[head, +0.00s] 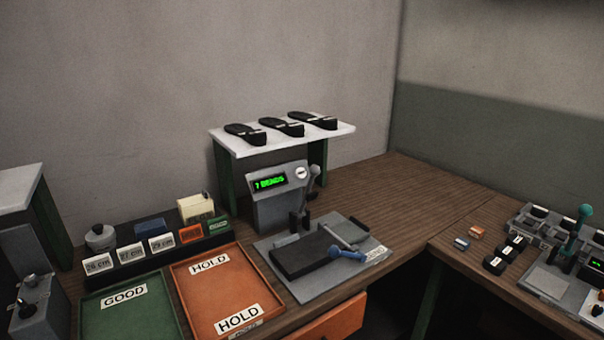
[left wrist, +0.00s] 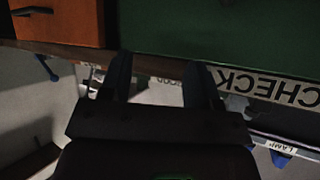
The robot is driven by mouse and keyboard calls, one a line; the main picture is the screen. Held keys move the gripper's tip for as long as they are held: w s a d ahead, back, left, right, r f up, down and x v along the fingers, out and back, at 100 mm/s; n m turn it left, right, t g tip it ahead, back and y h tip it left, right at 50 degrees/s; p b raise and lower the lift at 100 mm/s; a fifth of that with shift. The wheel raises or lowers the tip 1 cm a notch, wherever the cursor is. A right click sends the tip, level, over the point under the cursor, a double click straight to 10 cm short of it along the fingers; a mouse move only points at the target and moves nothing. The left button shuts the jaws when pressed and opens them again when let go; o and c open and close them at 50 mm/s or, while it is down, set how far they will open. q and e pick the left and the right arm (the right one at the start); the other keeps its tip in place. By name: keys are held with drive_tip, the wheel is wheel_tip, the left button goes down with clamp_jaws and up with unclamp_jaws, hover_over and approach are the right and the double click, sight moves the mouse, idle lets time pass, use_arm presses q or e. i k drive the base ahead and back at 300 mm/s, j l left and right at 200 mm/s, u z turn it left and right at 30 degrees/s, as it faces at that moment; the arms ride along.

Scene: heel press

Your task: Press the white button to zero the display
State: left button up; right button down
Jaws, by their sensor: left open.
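The white button (head: 301,172) is on the face of a grey display box (head: 278,206), at its upper right. The green lit display (head: 269,183) left of the button appears to read "7 BENDS". A grey-knobbed lever (head: 313,172) stands just right of the button, close to it in the picture. No gripper shows in the head view. In the left wrist view my left gripper (left wrist: 160,85) is open, with nothing seen held between its two dark fingers. The button and display do not show in that view. My right gripper is in neither view.
A grey press plate with a blue-handled lever (head: 346,252) lies before the box. A white shelf (head: 340,131) with black soles stands behind. Green GOOD (head: 128,308) and orange HOLD (head: 223,290) trays lie left. The wrist view shows a green CHECK panel (left wrist: 225,35) and orange drawer (left wrist: 60,22).

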sight(301, 172)
drive_tip(key=u, duration=1.6)
drive_tip(key=k+l, duration=0.1)
drive_tip(key=l, duration=1.25)
drive_tip(key=k+l, duration=0.15)
drive_tip(key=l, duration=0.5)
